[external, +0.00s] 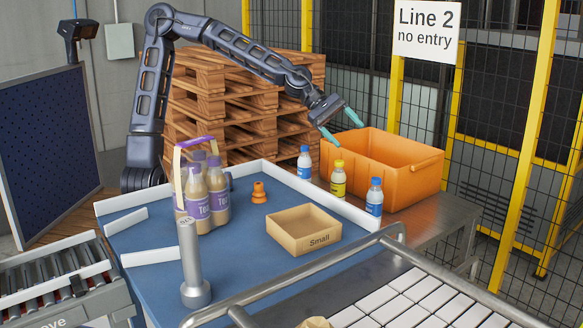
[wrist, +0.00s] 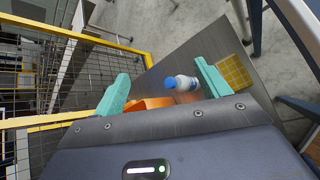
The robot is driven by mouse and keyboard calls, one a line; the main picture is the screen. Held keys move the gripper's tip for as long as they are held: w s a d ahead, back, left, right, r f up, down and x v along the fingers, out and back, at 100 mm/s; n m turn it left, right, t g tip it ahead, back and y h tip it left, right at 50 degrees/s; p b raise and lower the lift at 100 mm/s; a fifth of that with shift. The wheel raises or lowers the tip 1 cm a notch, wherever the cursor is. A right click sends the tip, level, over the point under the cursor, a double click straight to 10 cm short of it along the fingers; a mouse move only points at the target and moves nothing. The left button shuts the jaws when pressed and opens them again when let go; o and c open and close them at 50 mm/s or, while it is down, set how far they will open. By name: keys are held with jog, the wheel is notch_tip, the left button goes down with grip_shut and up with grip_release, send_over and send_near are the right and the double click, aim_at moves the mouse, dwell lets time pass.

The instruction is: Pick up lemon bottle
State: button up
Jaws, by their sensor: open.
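My gripper (external: 341,126) is open and empty, in the air above and behind the bottles near the crate's left end. In the wrist view, the open fingers (wrist: 162,74) have a blue-capped bottle (wrist: 185,83) and part of the orange crate (wrist: 150,103) between them. I cannot make out the yellow bottle in the wrist view.
Blue-capped bottles stand left (external: 304,164) and right (external: 374,198) of the yellow one. The blue tabletop (external: 250,245) with a white rim holds a small carton (external: 302,232), an orange piece (external: 259,193) and a purple bottle pack (external: 205,200). A yellow-framed fence (external: 522,150) stands behind.

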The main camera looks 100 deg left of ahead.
jog(key=s+a+r+n+t+y, duration=0.2)
jog(key=s+a+r+n+t, duration=0.3)
jog(key=a+r, duration=0.55)
jog(key=s+a+r+n+t+y, duration=0.1)
jog(key=s+a+r+n+t, duration=0.2)
jog(key=s+a+r+n, duration=0.7)
jog(key=m, duration=0.2)
send_near(351, 183)
jog(key=a, duration=0.2)
jog(key=shift+s+d+f, duration=0.15)
jog(key=shift+s+f, duration=0.15)
jog(key=shift+f, duration=0.15)
jog(key=shift+w+d+f, duration=0.1)
jog(key=shift+w+d, duration=0.05)
jog(key=shift+w, duration=1.6)
jog(key=shift+w+d, duration=0.15)
jog(key=shift+w, duration=1.6)
jog(key=shift+w+d+f, duration=0.1)
jog(key=shift+w+d, duration=0.05)
jog(key=shift+w, duration=1.55)
jog(key=shift+r, duration=0.1)
jog(key=c, duration=1.2)
jog(key=shift+c, duration=0.2)
